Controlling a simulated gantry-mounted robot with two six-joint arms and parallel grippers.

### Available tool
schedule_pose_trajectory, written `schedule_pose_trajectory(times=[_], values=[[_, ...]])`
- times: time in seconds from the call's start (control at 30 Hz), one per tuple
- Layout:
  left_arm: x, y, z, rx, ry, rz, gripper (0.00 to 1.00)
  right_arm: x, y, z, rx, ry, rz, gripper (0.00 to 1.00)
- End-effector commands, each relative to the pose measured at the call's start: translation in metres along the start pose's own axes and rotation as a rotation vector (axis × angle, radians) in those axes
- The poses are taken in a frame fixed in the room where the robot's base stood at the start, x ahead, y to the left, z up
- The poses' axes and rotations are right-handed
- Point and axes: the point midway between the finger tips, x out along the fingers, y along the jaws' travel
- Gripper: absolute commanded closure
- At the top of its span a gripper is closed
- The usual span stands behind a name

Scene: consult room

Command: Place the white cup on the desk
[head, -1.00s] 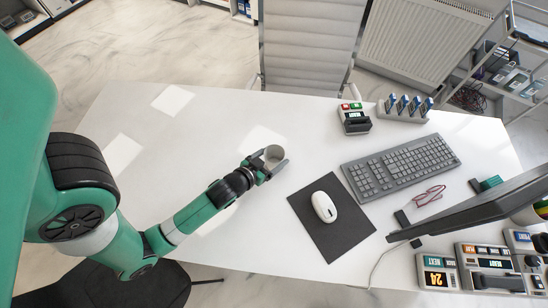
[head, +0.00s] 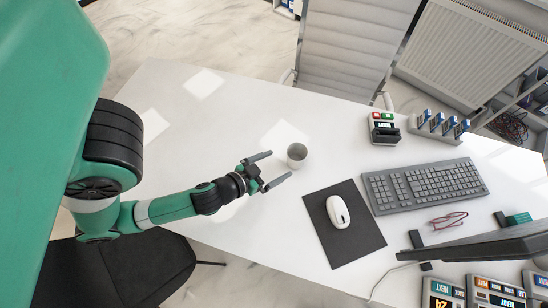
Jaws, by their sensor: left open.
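The white cup (head: 297,155) stands upright on the white desk (head: 215,130), left of the keyboard and above the mouse pad. My left gripper (head: 279,167) is open just left of the cup. Its two fingers are spread and point toward the cup, with a small gap between the fingertips and the cup. Nothing is between the fingers. My right gripper is not in view.
A mouse (head: 338,212) lies on a dark pad (head: 355,245) below the cup. A keyboard (head: 425,186), red glasses (head: 449,220) and a monitor (head: 485,243) are at the right. A small device (head: 384,128) stands at the far edge. The desk's left part is clear.

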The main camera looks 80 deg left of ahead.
Motion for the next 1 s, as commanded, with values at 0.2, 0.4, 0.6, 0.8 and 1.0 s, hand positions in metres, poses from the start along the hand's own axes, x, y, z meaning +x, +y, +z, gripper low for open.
schedule_pose_trajectory(times=[0.2,0.4,0.6,0.8,1.0], values=[[-0.018,0.001,0.001,0.002,0.001,0.004,0.0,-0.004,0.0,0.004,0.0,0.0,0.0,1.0],[-0.022,-0.001,-0.001,-0.003,0.005,-0.001,0.0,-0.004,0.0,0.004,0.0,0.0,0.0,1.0],[-0.022,-0.001,-0.001,-0.004,0.005,-0.001,0.0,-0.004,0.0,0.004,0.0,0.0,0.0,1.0],[-0.014,0.011,-0.013,-0.018,0.031,0.018,0.0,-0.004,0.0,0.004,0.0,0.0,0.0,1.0],[0.022,0.09,-0.118,-0.109,0.223,0.172,0.0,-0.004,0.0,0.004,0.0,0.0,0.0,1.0]])
